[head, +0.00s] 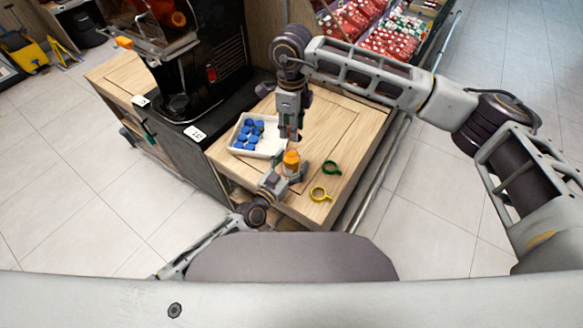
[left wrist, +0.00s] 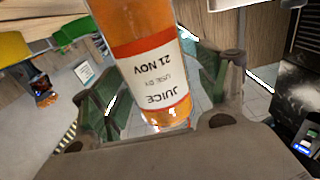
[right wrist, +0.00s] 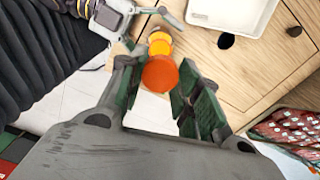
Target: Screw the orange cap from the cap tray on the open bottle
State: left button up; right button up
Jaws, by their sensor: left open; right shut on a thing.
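The bottle of orange juice (head: 291,158) stands on the wooden counter top, and its label shows in the left wrist view (left wrist: 150,70). My left gripper (head: 291,174) is open with its fingers either side of the bottle. My right gripper (head: 296,137) is shut on the orange cap (right wrist: 160,74), a red-orange disc between its fingers in the right wrist view. The cap is above the bottle, whose yellow-orange top (right wrist: 158,45) shows beyond it. The cap is hard to make out in the head view. The white cap tray (head: 237,149) holds several blue caps (head: 249,132).
A green ring (head: 332,168) and a yellow ring (head: 320,194) lie right of the bottle. The black juicer (head: 205,60) stands at the back left. Crates of red and white goods (head: 395,40) are behind.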

pick_arm(q)
jog(key=c, duration=1.5)
jog(key=shift+c, duration=0.2)
pick_arm(e)
send_over(291, 149)
jog(key=shift+f, duration=2.45)
jog(key=shift+f, duration=0.15)
jog(key=shift+f, duration=0.75)
jog(key=shift+f, duration=0.55)
pick_arm(q)
grip_shut()
